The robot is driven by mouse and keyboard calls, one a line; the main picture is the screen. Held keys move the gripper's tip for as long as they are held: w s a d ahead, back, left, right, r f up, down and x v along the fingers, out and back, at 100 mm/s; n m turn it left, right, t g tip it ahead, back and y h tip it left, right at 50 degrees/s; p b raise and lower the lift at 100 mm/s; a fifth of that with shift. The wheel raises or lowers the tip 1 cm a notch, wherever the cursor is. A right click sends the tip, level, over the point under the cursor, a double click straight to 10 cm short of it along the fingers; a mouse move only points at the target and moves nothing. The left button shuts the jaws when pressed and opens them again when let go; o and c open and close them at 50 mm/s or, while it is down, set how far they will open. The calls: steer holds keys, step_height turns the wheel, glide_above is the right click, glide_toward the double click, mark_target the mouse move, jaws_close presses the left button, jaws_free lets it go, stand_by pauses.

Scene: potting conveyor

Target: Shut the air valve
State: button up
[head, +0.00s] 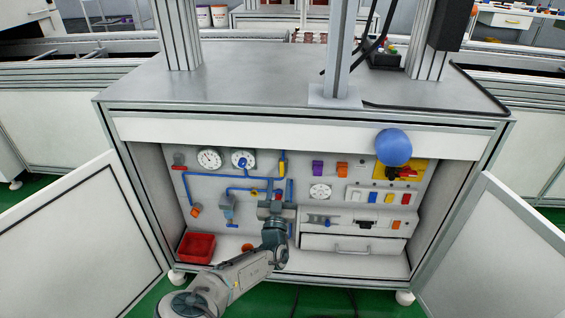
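Blue air pipes (187,187) run over the grey back panel inside the open cabinet under the table, with two round white gauges at the upper left. A narrow upright yellow and blue part (282,165) sits on the pipework, right of the gauges. Other small coloured fittings sit on the pipes, and I cannot tell for certain which one is the air valve. My arm reaches in from below, and my gripper (277,194) is in front of the pipes, just below the yellow and blue part. Its fingers are too small to read, and the fittings behind it are partly hidden.
The cabinet doors stand open at left (80,240) and right (500,255). A red bin (196,248) stands at the lower left. A blue ball (394,147) is at the upper right, before a yellow plate with a red switch. A white drawer (340,246) is at the lower right.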

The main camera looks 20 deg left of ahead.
mark_target(282, 167)
steer(key=b+x, duration=0.1)
steer(key=x, duration=0.8)
steer(key=shift+w+b, duration=0.25)
steer(key=shift+b, duration=0.15)
jaws_close()
